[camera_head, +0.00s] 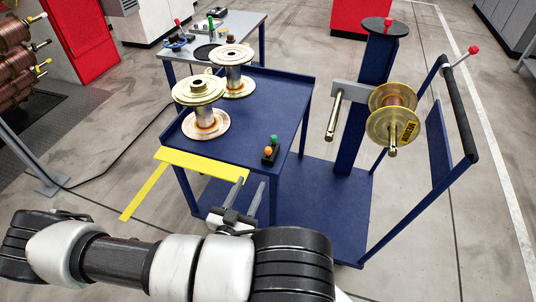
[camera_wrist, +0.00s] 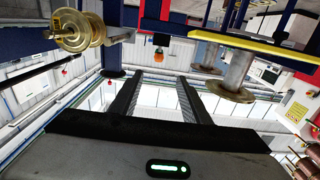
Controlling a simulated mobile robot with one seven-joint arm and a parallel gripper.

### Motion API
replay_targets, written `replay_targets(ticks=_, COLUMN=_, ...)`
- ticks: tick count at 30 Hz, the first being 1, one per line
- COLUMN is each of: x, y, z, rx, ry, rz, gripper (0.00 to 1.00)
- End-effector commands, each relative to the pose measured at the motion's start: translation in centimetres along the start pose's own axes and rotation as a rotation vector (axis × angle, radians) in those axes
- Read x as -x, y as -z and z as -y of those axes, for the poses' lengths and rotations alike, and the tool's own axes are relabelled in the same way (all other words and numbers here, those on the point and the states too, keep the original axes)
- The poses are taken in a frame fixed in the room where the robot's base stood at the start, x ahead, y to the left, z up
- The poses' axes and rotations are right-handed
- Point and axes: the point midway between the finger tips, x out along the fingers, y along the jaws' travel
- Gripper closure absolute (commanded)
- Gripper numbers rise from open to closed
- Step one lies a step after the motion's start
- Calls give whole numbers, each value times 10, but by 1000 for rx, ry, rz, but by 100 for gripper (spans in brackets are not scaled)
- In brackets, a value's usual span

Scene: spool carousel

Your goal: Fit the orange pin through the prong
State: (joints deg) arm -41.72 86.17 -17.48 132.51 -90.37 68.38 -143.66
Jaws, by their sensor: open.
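The orange pin (camera_head: 268,152) stands in a small black holder (camera_head: 270,157) on the blue table, next to a green pin (camera_head: 274,140). Only its orange head shows clearly. In the upside-down wrist view the orange pin (camera_wrist: 158,53) appears beyond the fingertips. A bare prong (camera_head: 334,115) sticks out from the blue column. Beside it, another prong (camera_head: 393,150) carries a spool (camera_head: 392,112). I cannot tell the pin holes in the prongs. My gripper (camera_head: 249,182) is open and empty, in front of the table's near edge and apart from the pin; its fingers (camera_wrist: 158,76) are spread.
Two spools (camera_head: 233,75) (camera_head: 201,105) stand on the blue table (camera_head: 283,95). A yellow ledge (camera_head: 203,166) runs along its near edge, left of my gripper. A cart handle (camera_head: 459,110) rises at the right. A grey table (camera_head: 237,28) with tools stands behind.

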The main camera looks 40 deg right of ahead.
Motion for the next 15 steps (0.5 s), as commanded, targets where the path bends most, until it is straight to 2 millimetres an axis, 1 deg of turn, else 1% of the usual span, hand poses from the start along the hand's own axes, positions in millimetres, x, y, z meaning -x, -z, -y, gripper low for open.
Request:
replay_targets(ticks=9, x=-68, y=0, z=-3, rx=-1, ry=-8, rz=-2, gripper=57)
replay_targets(ticks=12, x=-88, y=-1, z=-2, rx=-3, ry=-7, rz=-2, gripper=57)
replay_targets(ticks=15, x=-102, y=-1, z=-2, rx=-3, ry=-6, rz=0, gripper=57)
